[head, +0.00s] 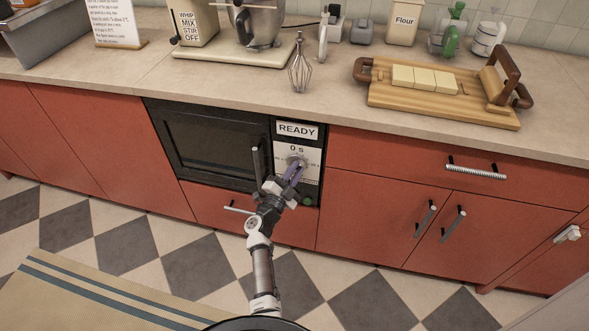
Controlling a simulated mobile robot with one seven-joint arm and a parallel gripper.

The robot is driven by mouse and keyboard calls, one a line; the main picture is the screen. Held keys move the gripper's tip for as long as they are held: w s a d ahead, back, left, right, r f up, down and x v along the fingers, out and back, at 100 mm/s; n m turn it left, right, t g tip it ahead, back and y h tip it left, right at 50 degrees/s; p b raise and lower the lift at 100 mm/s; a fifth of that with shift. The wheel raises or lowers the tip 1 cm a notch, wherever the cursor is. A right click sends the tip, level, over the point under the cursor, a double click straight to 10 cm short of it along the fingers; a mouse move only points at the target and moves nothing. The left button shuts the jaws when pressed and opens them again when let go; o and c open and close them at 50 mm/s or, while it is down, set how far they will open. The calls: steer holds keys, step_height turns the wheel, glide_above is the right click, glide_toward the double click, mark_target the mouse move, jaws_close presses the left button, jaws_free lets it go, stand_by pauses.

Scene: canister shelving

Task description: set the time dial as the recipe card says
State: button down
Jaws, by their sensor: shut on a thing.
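The time dial (297,161) is a round grey knob on the white control panel of the black microwave (210,147), which is built into the red cabinets. My gripper (294,172) is at the dial, shut on it, and its fingers hide part of it. The display above the dial reads "0 s" (296,148), and a sign over it reads "READY" (297,131). The recipe card (114,22) stands on the counter at the top left; its text is too small to read. A green button (308,199) is at the panel's lower right.
The microwave door handle (256,160) stands out just left of my gripper. A drawer handle (240,209) is below. On the counter (220,75) are a stand mixer (262,25), a whisk (300,70), a wooden board (440,100) with butter blocks, and a Flour canister (404,22).

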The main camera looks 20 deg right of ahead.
steer(key=shift+m+g+p, duration=0.3)
steer(key=shift+m, duration=0.8)
steer(key=c, duration=1.4)
jaws_free()
steer(key=shift+s+f, duration=0.1)
steer(key=b+v, duration=0.1)
steer(key=v, duration=1.2)
steer(key=shift+s+a+b, duration=0.15)
steer(key=shift+a+b, duration=0.2)
